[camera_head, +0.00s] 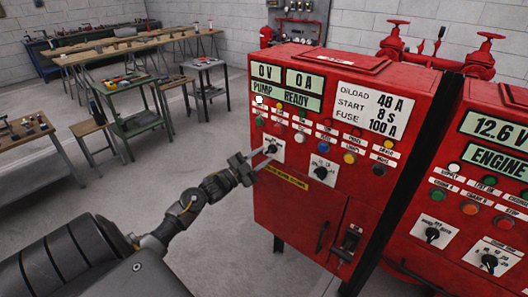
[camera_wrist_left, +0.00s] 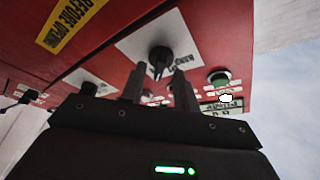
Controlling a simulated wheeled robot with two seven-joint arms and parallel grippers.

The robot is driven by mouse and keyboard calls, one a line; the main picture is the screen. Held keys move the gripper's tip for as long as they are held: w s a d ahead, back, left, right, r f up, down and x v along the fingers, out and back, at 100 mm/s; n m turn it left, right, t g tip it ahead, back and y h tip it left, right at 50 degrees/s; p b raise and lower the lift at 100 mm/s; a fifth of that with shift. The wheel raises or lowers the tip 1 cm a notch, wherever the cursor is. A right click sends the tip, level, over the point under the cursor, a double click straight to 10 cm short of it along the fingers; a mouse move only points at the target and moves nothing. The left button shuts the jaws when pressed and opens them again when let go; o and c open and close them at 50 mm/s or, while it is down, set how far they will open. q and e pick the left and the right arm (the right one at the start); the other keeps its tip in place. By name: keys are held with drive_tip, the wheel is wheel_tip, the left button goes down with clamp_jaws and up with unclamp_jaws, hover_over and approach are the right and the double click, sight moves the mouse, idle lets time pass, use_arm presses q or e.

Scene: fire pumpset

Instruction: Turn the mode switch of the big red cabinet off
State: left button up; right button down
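The big red cabinet (camera_head: 300,205) stands at centre right, its sloped panel showing "PUMP READY". A black rotary switch (camera_head: 271,149) on a white plate sits at the panel's lower left; I take it as the mode switch. It also shows in the left wrist view as a black knob (camera_wrist_left: 160,57). My left gripper (camera_head: 262,160) is at this switch. In the left wrist view the left gripper (camera_wrist_left: 158,78) has its two fingers apart, with the knob just beyond and between the tips. Contact cannot be told. My right gripper is in neither view.
A second black knob (camera_head: 321,172) is to the right on the same panel, below rows of lamps and buttons. Another red cabinet (camera_head: 455,215) stands at the right. Workbenches (camera_head: 135,122) are at the back left. Grey floor (camera_head: 215,235) is open in front.

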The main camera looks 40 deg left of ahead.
use_arm(q)
drive_tip(key=shift+w+d+r, duration=0.15)
drive_tip(key=shift+w, duration=0.35)
clamp_jaws()
